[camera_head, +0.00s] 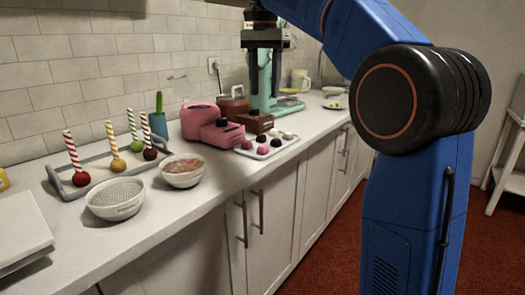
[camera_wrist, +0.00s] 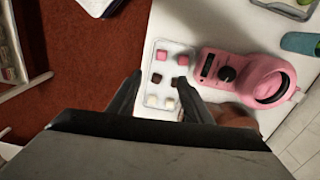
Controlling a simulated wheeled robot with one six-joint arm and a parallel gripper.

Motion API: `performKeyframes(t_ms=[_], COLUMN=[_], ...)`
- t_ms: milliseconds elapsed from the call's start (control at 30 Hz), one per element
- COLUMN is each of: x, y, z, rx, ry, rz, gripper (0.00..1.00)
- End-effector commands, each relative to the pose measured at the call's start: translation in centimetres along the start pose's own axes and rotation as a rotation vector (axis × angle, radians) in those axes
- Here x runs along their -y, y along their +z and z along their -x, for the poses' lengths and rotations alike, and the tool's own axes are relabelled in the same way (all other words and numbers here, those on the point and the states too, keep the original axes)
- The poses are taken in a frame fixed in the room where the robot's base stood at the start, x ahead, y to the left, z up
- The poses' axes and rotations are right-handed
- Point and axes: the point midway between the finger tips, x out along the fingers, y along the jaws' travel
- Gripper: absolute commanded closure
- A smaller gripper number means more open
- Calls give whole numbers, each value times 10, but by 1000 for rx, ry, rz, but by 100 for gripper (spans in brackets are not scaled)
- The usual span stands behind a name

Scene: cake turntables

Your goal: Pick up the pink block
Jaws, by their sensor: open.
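Two pink blocks sit side by side at one end of a small white tray (camera_wrist: 148,82). In the wrist view one pink block (camera_wrist: 162,55) is on the left and the other pink block (camera_wrist: 183,60) is on the right. In the head view they lie at the tray's near end, the left one (camera_head: 247,144) and the right one (camera_head: 262,149). My gripper (camera_head: 264,94) is open and empty, pointing down well above the counter. In the wrist view its fingers straddle the middle of the tray, over the brown blocks (camera_wrist: 157,78).
Pale blocks (camera_wrist: 152,99) share the tray. A pink appliance (camera_head: 201,118) and a brown box (camera_head: 255,121) stand close to it. A mint-green mixer (camera_head: 264,92) is behind my gripper. Bowls (camera_head: 116,198) and a cake-pop tray (camera_head: 100,165) are left. The counter's front edge is near.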

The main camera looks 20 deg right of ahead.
Motion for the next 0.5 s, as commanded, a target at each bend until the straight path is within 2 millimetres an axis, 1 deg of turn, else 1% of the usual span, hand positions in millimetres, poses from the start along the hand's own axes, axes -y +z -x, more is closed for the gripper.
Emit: performKeyframes(t_ms=[67, 167, 500], x=[2, 1, 1], y=[-1, 0, 0], z=[-3, -14, -74], rx=[2, 3, 3], ry=[3, 4, 4], rz=[-5, -6, -5], gripper=[55, 55, 55])
